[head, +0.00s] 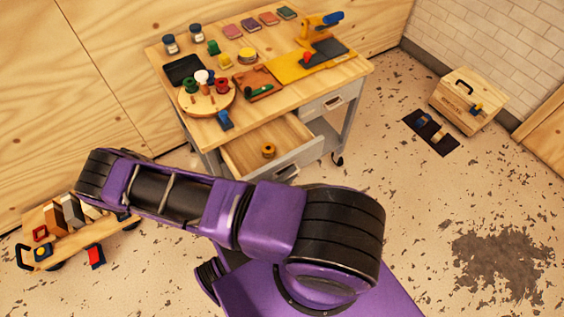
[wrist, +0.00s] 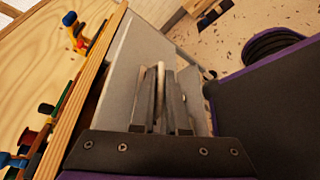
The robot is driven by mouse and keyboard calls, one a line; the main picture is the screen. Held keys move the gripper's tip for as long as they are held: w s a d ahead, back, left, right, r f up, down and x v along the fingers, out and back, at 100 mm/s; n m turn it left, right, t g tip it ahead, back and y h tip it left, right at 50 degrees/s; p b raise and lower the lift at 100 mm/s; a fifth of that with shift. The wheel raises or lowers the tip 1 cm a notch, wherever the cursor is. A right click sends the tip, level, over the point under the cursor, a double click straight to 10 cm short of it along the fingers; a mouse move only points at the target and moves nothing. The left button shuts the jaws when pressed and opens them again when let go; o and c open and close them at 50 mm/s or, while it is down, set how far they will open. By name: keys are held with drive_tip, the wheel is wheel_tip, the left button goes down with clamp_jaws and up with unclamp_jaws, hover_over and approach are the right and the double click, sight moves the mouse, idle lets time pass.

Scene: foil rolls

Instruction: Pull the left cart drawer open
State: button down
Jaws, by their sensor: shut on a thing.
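The left cart drawer (head: 248,152) is pulled out from under the wooden cart top in the head view, with a yellow roll lying inside. Its grey front (wrist: 135,65) and metal bar handle (wrist: 160,78) fill the middle of the wrist view. My gripper (wrist: 163,100) is shut on this handle, one finger on each side of the bar. In the head view the handle (head: 287,173) shows just above my arm, which hides my gripper.
The right drawer (head: 325,103) looks shut. The cart top (head: 222,133) carries jars, blocks, a round peg board and a yellow tool. A low wooden cart (head: 65,252) stands at left, a wooden box (head: 468,98) at right. The floor on the right is mostly clear.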

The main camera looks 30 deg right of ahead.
drive_tip(key=shift+s, duration=0.6)
drive_tip(key=c, duration=1.2)
unclamp_jaws()
drive_tip(key=v, duration=1.7)
drive_tip(key=shift+a, duration=0.25)
